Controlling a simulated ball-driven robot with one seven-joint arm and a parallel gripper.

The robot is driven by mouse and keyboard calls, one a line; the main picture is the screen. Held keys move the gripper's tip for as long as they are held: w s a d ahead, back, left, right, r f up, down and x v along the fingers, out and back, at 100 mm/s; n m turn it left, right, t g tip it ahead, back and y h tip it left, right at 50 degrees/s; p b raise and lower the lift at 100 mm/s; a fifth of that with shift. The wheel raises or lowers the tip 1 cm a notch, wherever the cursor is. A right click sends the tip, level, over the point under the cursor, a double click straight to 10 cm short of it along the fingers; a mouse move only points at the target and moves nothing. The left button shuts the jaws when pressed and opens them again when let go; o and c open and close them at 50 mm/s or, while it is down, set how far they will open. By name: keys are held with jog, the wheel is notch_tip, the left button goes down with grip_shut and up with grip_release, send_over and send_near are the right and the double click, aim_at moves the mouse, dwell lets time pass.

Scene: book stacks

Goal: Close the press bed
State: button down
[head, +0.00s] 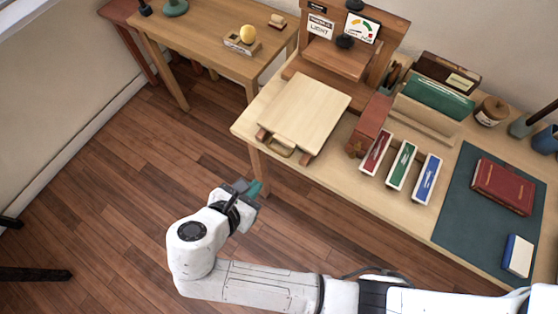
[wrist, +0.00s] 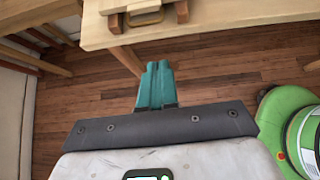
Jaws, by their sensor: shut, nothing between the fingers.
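The press bed (head: 304,108) is a pale wooden board on the workbench. It sticks out forward from the wooden press (head: 341,60), toward the table's front edge. A brass-coloured handle (head: 280,145) is at its front end, and the handle also shows at the top of the wrist view (wrist: 145,17). My gripper (head: 255,188) is in front of and below the table edge, apart from the handle. In the wrist view its teal fingers (wrist: 157,68) are together with nothing between them.
The workbench (head: 325,168) also carries a reddish wooden block (head: 370,125), trays with red, green and blue inserts (head: 402,166), and a red book (head: 503,186) on a dark mat. A second table (head: 200,40) stands at the back left. The wooden floor (head: 120,190) at left is mostly clear.

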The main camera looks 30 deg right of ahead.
jog(key=d+r+p+x, duration=0.1)
jog(key=x, duration=1.2)
jog(key=shift+w, duration=0.35)
jog(key=shift+w+d+r, duration=0.1)
jog(key=shift+d, duration=0.05)
